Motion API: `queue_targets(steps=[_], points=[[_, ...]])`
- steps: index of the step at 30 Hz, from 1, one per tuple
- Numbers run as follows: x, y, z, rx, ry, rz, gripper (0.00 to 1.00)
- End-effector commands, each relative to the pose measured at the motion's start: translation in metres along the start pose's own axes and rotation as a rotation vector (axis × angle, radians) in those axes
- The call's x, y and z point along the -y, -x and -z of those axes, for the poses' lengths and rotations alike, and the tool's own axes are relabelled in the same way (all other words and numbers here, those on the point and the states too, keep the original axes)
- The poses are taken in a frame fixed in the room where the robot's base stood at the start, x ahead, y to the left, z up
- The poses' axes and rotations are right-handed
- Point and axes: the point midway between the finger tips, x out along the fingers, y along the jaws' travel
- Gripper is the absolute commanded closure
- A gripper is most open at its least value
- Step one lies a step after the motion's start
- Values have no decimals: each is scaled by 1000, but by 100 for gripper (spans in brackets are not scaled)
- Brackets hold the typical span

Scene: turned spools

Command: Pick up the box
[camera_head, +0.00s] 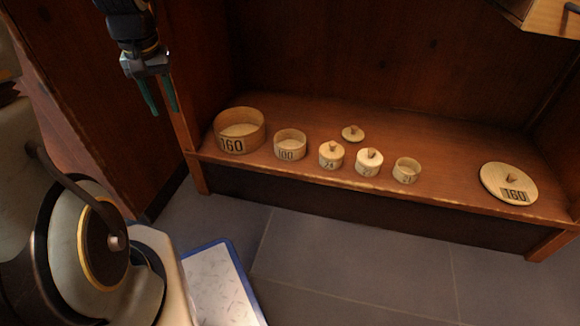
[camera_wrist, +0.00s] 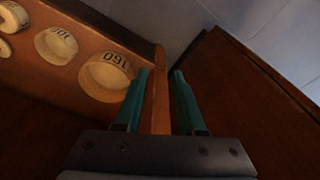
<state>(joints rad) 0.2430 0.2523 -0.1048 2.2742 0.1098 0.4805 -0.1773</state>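Several round wooden boxes stand in a row on the wooden shelf (camera_head: 440,140). The largest, marked 160 (camera_head: 239,131), is open-topped at the left end; it also shows in the wrist view (camera_wrist: 106,76). Right of it is an open box marked 100 (camera_head: 290,145), also in the wrist view (camera_wrist: 57,45). Two small boxes with knobbed lids (camera_head: 331,155) (camera_head: 369,162) and a small open box (camera_head: 407,171) follow. Which one the task means, I cannot tell. My gripper (camera_head: 158,95) is open and empty, above and left of the shelf, apart from all boxes.
A small knobbed lid (camera_head: 353,133) lies behind the row. A large lid marked 160 (camera_head: 508,183) lies at the shelf's right. The shelf's upright side panel is close to my gripper. A blue-edged mat (camera_head: 215,285) lies on the grey tiled floor.

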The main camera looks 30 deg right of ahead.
Motion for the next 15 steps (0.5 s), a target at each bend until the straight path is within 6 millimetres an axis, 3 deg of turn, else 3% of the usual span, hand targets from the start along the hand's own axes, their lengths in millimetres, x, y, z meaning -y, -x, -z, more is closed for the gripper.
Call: queue_targets(steps=[1, 6, 9, 12, 15], points=[[-28, -34, 15, 18, -44, -8, 61], [-119, -74, 55, 72, -144, -20, 61], [-174, -96, 66, 102, -188, -25, 61], [-215, -112, 71, 121, -212, -27, 61], [-240, -122, 71, 132, -224, -29, 61]])
